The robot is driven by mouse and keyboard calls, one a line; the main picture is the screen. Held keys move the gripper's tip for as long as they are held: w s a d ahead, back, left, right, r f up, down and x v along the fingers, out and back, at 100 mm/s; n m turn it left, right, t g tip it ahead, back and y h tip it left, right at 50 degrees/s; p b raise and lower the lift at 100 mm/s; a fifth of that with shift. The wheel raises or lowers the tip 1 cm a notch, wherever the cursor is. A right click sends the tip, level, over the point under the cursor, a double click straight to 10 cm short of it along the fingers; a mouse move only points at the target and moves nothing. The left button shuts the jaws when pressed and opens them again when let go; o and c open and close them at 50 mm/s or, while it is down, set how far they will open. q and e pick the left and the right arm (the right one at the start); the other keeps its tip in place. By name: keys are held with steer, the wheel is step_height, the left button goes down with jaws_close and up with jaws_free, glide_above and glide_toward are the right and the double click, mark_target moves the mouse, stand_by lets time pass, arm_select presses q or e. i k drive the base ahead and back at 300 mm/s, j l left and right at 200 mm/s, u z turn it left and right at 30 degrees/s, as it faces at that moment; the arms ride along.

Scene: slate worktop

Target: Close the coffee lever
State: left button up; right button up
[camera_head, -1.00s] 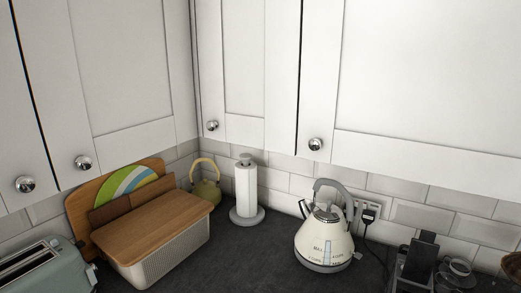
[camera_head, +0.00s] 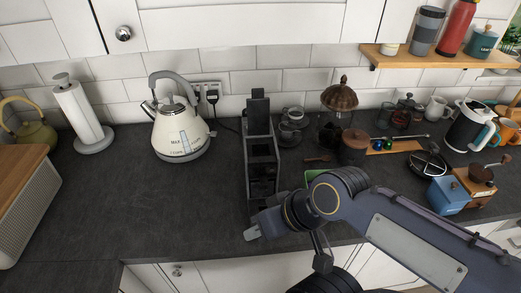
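The coffee machine (camera_head: 262,152) is a narrow dark block standing on the worktop near the middle of the head view. Its lever (camera_head: 258,103) stands up above the top of the machine, so it looks raised. My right gripper (camera_head: 258,229) is in front of the machine, low and near the worktop's front edge, and overlaps the machine's base in the picture. A pale fingertip shows, but the gap between the fingers is not clear. I see nothing held in it. My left gripper is out of view.
A cream kettle (camera_head: 180,132) stands left of the machine, with clear worktop (camera_head: 130,190) before it. Glass cups (camera_head: 291,124) and a brown-domed item (camera_head: 339,98) stand close on the right.

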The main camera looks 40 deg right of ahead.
mark_target(258, 106)
steer(key=z, duration=1.25)
